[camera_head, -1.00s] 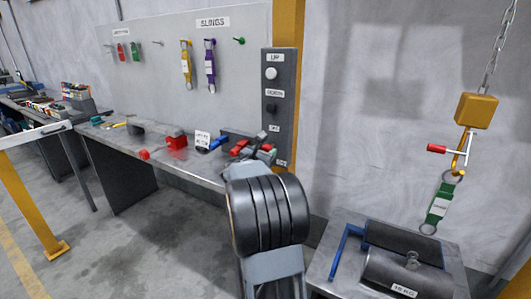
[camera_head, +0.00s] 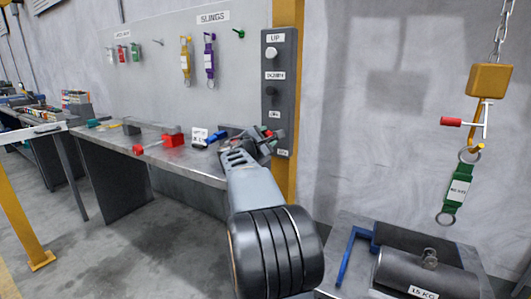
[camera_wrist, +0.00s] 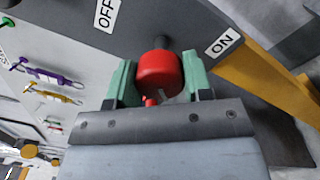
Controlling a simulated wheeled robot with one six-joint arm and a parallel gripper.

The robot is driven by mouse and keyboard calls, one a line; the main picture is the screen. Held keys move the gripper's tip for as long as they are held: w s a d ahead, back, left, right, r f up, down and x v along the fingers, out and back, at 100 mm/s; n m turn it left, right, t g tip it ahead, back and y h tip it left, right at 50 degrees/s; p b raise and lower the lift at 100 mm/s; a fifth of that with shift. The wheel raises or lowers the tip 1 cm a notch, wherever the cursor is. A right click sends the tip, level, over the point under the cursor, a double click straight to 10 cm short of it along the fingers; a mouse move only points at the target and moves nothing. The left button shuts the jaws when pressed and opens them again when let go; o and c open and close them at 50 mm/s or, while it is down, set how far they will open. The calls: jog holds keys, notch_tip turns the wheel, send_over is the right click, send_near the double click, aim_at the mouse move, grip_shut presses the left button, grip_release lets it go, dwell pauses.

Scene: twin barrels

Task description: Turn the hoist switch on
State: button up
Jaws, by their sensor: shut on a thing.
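The hoist control panel (camera_head: 272,80) is a dark upright box on the yellow post, with UP and DOWN buttons above the OFF and ON labels. The switch lever has a red knob (camera_wrist: 158,72) on a dark stem. In the wrist view the OFF label (camera_wrist: 107,14) is to its upper left and the ON label (camera_wrist: 222,43) to its right. My gripper (camera_wrist: 158,80) has its green fingers on both sides of the knob and is shut on it. In the head view my gripper (camera_head: 264,143) is at the panel's lower part and hides part of the switch.
The workbench (camera_head: 175,158) with red and blue tools stands left of the panel. Slings hang on the board (camera_head: 160,50) behind it. At right, a yellow hoist block (camera_head: 490,78) and hook carry a green sling (camera_head: 455,192) above a dark 15 KG weight (camera_head: 425,270).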

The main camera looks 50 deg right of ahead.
jog(key=m+b, duration=0.3)
jog(key=b, duration=0.1)
jog(key=m+b, duration=0.2)
jog(key=shift+f+m, duration=0.3)
jog(key=shift+r+m+b, duration=0.2)
jog(key=shift+m+b, duration=1.85)
jog(key=shift+m, duration=0.15)
jog(key=shift+r, duration=0.1)
jog(key=o, duration=0.9)
jog(key=v, duration=1.4)
jog(key=shift+w, duration=0.2)
jog(key=shift+p, duration=0.35)
